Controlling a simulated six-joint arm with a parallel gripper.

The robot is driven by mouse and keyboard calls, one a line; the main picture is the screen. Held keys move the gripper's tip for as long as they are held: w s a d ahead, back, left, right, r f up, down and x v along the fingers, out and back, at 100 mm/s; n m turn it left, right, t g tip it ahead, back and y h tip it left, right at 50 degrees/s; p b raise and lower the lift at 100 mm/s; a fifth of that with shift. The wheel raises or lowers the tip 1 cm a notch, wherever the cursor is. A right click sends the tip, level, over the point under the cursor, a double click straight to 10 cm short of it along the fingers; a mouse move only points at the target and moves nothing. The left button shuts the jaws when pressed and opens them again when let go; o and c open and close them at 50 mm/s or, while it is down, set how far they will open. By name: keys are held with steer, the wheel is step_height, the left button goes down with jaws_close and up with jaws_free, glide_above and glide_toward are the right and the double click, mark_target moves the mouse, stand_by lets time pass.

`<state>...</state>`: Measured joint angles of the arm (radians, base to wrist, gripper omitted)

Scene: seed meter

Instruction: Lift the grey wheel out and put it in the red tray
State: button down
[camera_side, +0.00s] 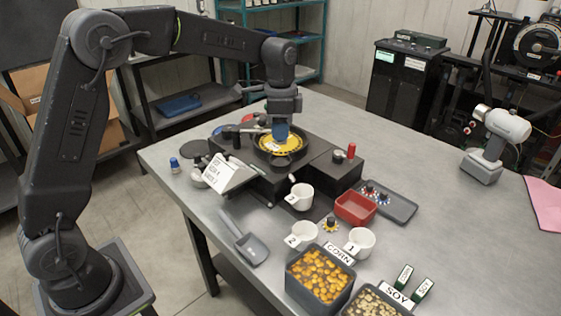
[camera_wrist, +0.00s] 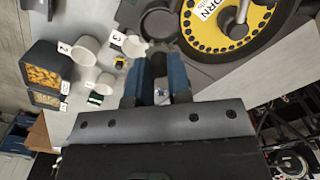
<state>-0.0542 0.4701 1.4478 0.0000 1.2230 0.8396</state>
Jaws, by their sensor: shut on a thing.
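My gripper (camera_side: 281,139) points down over the near part of the yellow seed disc (camera_side: 268,146) on the black meter. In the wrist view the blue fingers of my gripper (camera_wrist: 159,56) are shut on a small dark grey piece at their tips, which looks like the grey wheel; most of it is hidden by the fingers. The yellow disc (camera_wrist: 205,35) is just to the right there. The red tray (camera_side: 355,207) stands on the table to the right of the meter and looks empty. I cannot make it out in the wrist view.
White cups (camera_side: 300,196) stand in front of the meter, near a grey scoop (camera_side: 250,248). A corn bin (camera_side: 318,277) and a soy bin are at the front.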

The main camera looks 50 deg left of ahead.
steer(key=w+d+f, duration=0.3)
steer(key=d, duration=0.8)
steer(key=w+d+f, duration=0.2)
steer(key=w+d, duration=0.1)
steer(key=d, duration=0.7)
steer(key=shift+w+d+f, duration=0.1)
steer(key=shift+w+f, duration=0.05)
steer(key=shift+f, duration=2.75)
steer(key=c, duration=1)
jaws_free()
steer(key=shift+r, duration=0.1)
